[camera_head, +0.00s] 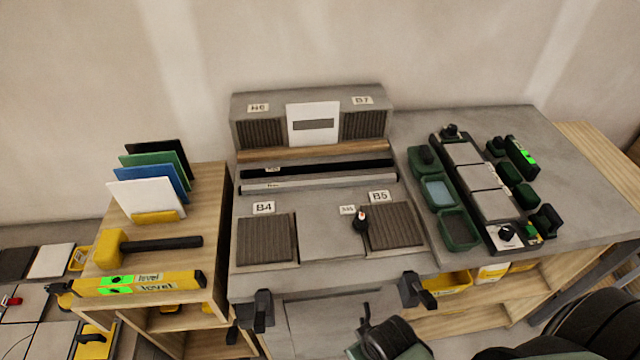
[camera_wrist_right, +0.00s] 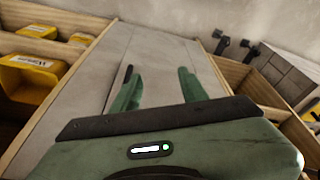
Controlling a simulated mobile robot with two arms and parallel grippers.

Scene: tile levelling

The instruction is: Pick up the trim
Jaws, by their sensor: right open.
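A long light-grey strip (camera_head: 318,183) with a small label lies across the back of the grey bench, in front of a black strip (camera_head: 330,168) and a wooden strip (camera_head: 312,152). The labels are too small to read, so I cannot tell which strip is the trim. My right gripper (camera_wrist_right: 157,82) is open and empty in the right wrist view, its green fingers apart in front of a plain grey panel. None of the strips shows there. In the head view my right arm comes in at the bottom right, below the bench's front edge. My left gripper is not in view.
Textured tiles B4 (camera_head: 266,240) and B5 (camera_head: 396,226) lie on the bench, with a small dark knob (camera_head: 361,222) beside B5. Black clamps (camera_head: 412,290) line the front edge. Green trays (camera_head: 459,229) stand right; a yellow mallet (camera_head: 112,248) and levels (camera_head: 180,281) lie left.

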